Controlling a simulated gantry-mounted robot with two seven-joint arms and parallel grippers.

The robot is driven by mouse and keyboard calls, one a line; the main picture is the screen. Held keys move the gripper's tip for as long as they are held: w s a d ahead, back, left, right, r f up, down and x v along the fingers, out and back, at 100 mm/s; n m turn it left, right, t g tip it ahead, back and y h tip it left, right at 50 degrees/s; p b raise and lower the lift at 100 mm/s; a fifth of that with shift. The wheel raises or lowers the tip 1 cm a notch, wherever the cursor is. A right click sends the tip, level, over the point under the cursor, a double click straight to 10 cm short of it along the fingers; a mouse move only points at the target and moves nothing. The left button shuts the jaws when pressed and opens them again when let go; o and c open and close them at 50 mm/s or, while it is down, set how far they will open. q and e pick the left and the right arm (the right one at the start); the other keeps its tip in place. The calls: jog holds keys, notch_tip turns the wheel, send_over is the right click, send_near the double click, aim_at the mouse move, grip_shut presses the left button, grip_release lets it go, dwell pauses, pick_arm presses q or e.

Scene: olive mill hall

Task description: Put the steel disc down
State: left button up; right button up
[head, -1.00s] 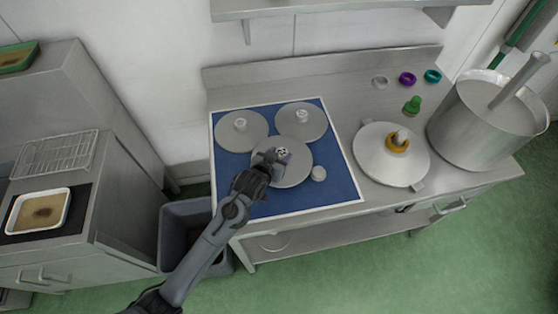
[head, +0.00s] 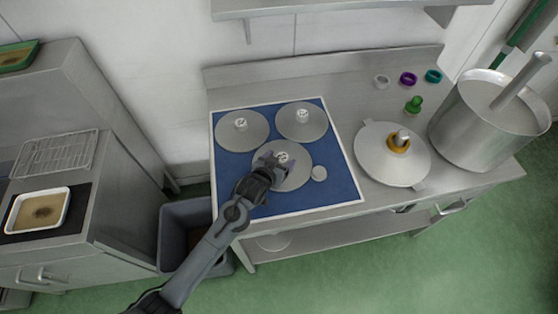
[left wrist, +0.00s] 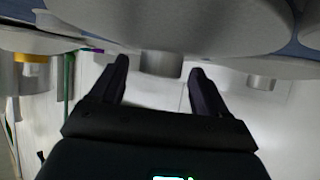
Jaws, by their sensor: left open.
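Three steel discs with knobs lie on a blue mat with a pale border (head: 345,190). The front disc (head: 298,178) lies flat on the mat, its knob (head: 283,157) upright. My left gripper (head: 277,161) is open at that knob. In the left wrist view, the picture is upside down; the front disc (left wrist: 215,25) fills the top, and its knob (left wrist: 160,64) shows between the two spread fingers, with gaps on both sides. The back left disc (head: 228,137) and back right disc (head: 312,130) lie behind. My right gripper is not in view.
To the right stand a larger disc with an orange collar (head: 375,160), a green piece (head: 413,105), several rings and a steel pot (head: 480,130). The mat's front right is clear.

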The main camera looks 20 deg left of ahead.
pick_arm(q)
jog(key=shift+r, duration=0.1)
jog(key=d+p+v, duration=0.1)
jog(key=p+v, duration=0.1)
jog(key=v, duration=1)
jog(key=s+f+g, duration=0.1)
jog(key=s, duration=0.2)
jog(key=s+a+f+g, duration=0.1)
jog(key=s, duration=0.3)
jog(key=s+f+g, duration=0.1)
jog(key=s+g, duration=0.1)
jog(key=s, duration=0.1)
jog(key=shift+s+a+f+m, duration=0.25)
jog(key=shift+s+f+m, duration=0.05)
jog(key=shift+s+f, duration=0.1)
jog(key=shift+o, duration=0.4)
jog(key=s+a+g, duration=0.1)
jog(key=s+g, duration=0.3)
jog(key=s, duration=0.8)
jog(key=shift+s+a+f+m+g, duration=0.2)
jog(key=shift+m+g, duration=0.1)
jog(key=shift+m, duration=0.1)
